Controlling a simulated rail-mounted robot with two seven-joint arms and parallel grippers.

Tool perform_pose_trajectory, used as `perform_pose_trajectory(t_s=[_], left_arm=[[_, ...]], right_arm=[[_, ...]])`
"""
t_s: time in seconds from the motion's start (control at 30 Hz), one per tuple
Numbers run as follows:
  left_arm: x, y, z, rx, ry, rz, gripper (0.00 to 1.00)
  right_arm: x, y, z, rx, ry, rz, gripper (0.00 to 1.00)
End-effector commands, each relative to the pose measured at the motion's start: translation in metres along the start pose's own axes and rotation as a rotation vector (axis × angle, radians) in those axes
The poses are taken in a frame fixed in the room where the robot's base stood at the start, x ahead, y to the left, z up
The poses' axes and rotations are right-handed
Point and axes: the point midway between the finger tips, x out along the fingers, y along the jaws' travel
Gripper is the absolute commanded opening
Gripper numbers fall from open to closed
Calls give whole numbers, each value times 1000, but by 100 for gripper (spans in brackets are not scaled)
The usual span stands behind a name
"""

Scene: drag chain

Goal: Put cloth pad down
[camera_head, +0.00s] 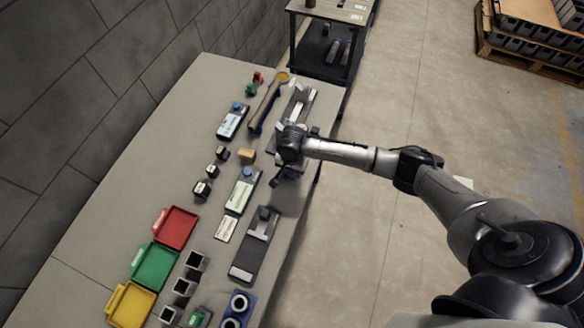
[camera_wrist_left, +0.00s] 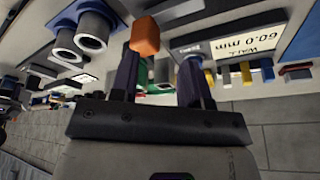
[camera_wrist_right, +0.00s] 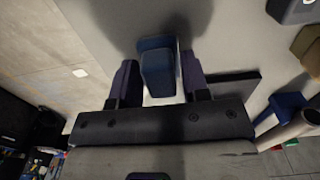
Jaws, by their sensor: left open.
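A dark blue block-like piece with a pale side, which looks like the cloth pad (camera_wrist_right: 157,72), sits between the fingers of my right gripper (camera_wrist_right: 160,80) in the right wrist view. The fingers appear to touch it on both sides. In the head view my right gripper (camera_head: 287,166) is over the table's right edge, beside a dark fixture, and hides the pad. My left gripper (camera_wrist_left: 160,80) is open in the left wrist view and out of the head view. An orange piece (camera_wrist_left: 145,37) shows by its left fingertip; I cannot tell if they touch.
The table (camera_head: 95,215) carries a tan block (camera_head: 247,156), a labelled blue-knobbed device (camera_head: 241,191), a dark slide fixture (camera_head: 256,243), and red (camera_head: 176,229), green (camera_head: 154,267) and yellow (camera_head: 131,305) trays. The table's left strip is clear.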

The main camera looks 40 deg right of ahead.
Motion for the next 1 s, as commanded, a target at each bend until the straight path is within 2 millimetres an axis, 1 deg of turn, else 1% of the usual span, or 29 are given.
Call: perform_pose_trajectory(t_s=[0.03, 0.1, 0.13, 0.33, 0.43, 0.57, 0.8, 1.0], left_arm=[[0, 1, 0, -2, 0, 2, 43], [0, 2, 0, -5, 1, 4, 43], [0, 2, 0, -6, 1, 5, 43], [0, 2, 0, -8, 1, 6, 43], [2, 2, 0, -8, 1, 6, 43], [-2, 2, -1, -5, 0, 4, 43], [-7, -1, -2, 2, -1, -2, 43], [-10, -2, -3, 5, -1, -4, 43]], right_arm=[[0, 0, 0, 0, 0, 0, 47], [0, 0, 0, 0, 0, 0, 54], [0, 0, 0, 0, 0, 0, 55], [0, 0, 0, 0, 0, 0, 55], [-4, 0, -1, -1, 2, -1, 55], [-22, 0, 0, 0, 0, -2, 55], [-67, 0, 0, -2, 1, -2, 55], [-99, 0, 0, 0, 0, -2, 55]])
